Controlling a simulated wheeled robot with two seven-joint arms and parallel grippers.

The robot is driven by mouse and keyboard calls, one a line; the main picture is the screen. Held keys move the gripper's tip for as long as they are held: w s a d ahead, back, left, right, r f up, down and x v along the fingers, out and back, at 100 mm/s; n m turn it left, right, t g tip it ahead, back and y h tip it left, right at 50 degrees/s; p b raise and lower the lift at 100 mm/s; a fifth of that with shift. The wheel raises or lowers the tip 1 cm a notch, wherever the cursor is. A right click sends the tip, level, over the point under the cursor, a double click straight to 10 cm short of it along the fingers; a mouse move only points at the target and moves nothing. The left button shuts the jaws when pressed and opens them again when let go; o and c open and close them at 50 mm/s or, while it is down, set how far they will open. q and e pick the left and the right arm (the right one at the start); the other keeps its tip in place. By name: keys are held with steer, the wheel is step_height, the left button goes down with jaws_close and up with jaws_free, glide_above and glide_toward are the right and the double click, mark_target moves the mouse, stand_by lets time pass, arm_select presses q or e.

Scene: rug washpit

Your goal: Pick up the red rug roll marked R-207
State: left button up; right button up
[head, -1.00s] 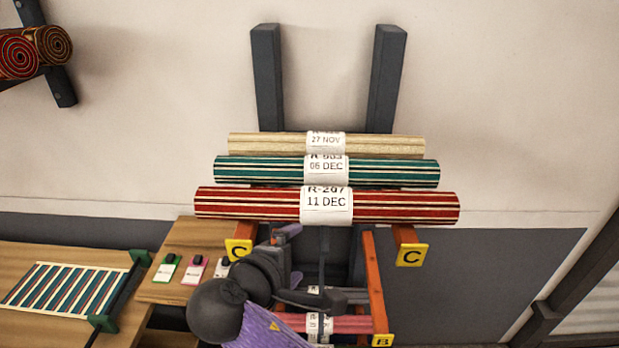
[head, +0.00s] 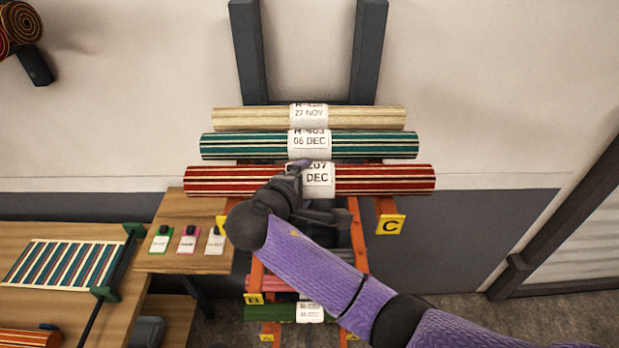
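The red rug roll (head: 390,181), with cream and dark stripes, lies across the front of rack level C. One fingertip shows against the label's upper edge. The other finger is hidden, so I cannot tell whether it touches or grips the roll. My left gripper is not in view.
Behind it lie a teal roll (head: 245,146) and a cream roll (head: 250,119). A yellow C sign (head: 390,224) marks the right rack arm. Lower levels hold more rolls, including a green one (head: 262,312). A wooden table (head: 60,245) with a striped sample stands at left.

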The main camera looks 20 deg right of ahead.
jaws_close()
